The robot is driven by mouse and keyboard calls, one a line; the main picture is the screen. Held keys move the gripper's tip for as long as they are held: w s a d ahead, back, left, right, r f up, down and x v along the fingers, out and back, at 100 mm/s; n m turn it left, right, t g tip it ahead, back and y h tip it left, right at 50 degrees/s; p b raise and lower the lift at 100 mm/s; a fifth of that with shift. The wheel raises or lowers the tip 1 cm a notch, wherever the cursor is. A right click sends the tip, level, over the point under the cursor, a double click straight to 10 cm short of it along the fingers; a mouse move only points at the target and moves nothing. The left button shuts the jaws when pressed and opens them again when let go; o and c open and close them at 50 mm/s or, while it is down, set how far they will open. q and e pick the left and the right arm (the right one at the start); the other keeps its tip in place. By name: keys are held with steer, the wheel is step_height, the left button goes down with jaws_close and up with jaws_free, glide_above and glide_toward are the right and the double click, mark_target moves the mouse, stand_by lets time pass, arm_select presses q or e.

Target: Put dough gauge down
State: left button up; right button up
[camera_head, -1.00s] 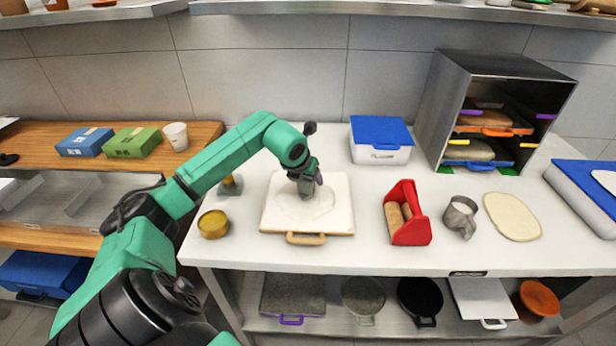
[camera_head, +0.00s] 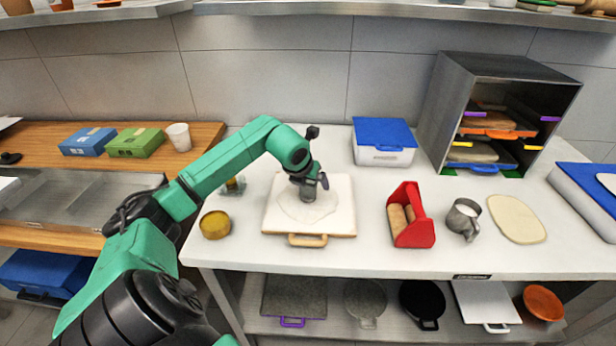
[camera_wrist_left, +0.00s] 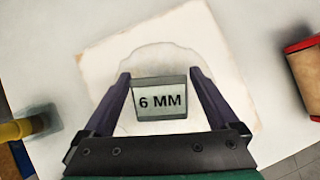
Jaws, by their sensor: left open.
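The dough gauge is a grey block marked "6 MM" (camera_wrist_left: 160,100) in the left wrist view. It stands over the flat dough (camera_head: 292,208) on the pale board (camera_head: 342,218); whether it touches the dough is hard to tell. My left gripper (camera_head: 309,188) is above the board in the head view. Its dark fingers (camera_wrist_left: 160,78) are open, one on each side of the gauge. In the head view the gauge is mostly hidden by the gripper. My right gripper is not in view.
Left of the board are a yellow round tin (camera_head: 215,226) and a yellow-handled tool (camera_wrist_left: 20,129), partly behind my arm. Right of it are a red holder (camera_head: 418,232), a metal jug (camera_head: 463,220) and a dough sheet (camera_head: 517,219). A blue-lidded box (camera_head: 384,133) stands behind.

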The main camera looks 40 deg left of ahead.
arm_select(q)
steer(key=shift+s+r, duration=0.1)
steer(key=shift+r, duration=0.4)
steer(key=b+v, duration=0.4)
steer(key=v, duration=0.7)
steer(key=shift+s+r, duration=0.2)
steer(key=shift+d, duration=0.1)
